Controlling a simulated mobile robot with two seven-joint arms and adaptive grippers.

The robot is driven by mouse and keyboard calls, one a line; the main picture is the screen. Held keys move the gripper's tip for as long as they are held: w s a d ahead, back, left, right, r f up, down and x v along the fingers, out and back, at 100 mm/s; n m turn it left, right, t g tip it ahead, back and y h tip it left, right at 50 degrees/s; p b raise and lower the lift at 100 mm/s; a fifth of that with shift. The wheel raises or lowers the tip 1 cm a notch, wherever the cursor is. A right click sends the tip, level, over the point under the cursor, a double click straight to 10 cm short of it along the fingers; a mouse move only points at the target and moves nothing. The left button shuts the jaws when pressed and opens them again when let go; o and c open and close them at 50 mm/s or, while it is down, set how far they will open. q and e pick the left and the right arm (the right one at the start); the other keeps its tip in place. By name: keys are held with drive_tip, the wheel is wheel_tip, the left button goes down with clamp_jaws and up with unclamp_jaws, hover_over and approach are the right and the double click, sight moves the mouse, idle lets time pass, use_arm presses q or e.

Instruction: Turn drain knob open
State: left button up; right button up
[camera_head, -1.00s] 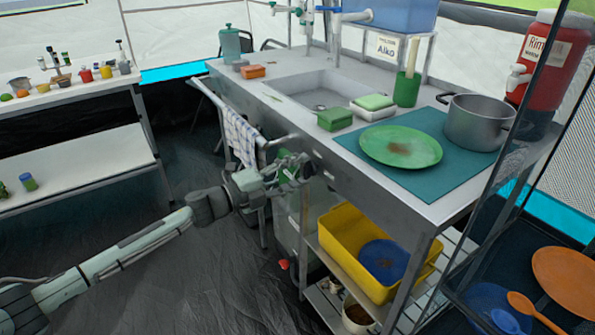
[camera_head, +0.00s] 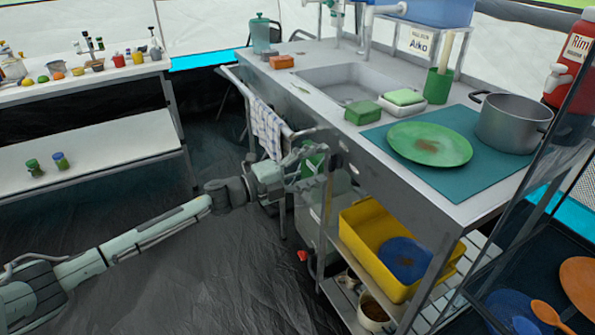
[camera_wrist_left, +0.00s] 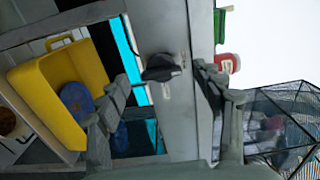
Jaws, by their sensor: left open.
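The drain knob is a dark knob (camera_wrist_left: 162,68) on the grey metal front panel of the sink counter. In the head view it is a small dark spot (camera_head: 343,146) just right of my left gripper's tips. My left gripper (camera_head: 322,166) is at the counter's front, its fingers spread. In the left wrist view the open fingers (camera_wrist_left: 163,78) stand on either side of the knob, which lies between and beyond the tips. I cannot tell if either finger touches it. The sink basin (camera_head: 350,82) is set in the counter top. My right gripper is not in view.
A towel (camera_head: 267,128) hangs on a rail left of my gripper. A yellow tub (camera_head: 362,240) with a blue plate stands on the shelf below. A green plate (camera_head: 430,144) and a pot (camera_head: 512,124) stand above.

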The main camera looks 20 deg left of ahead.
use_arm(q)
drive_tip(key=v, duration=1)
drive_tip(key=shift+s+a, duration=0.2)
drive_tip(key=shift+s, duration=0.1)
drive_tip(key=shift+w, duration=0.1)
drive_tip(key=x, duration=1.2)
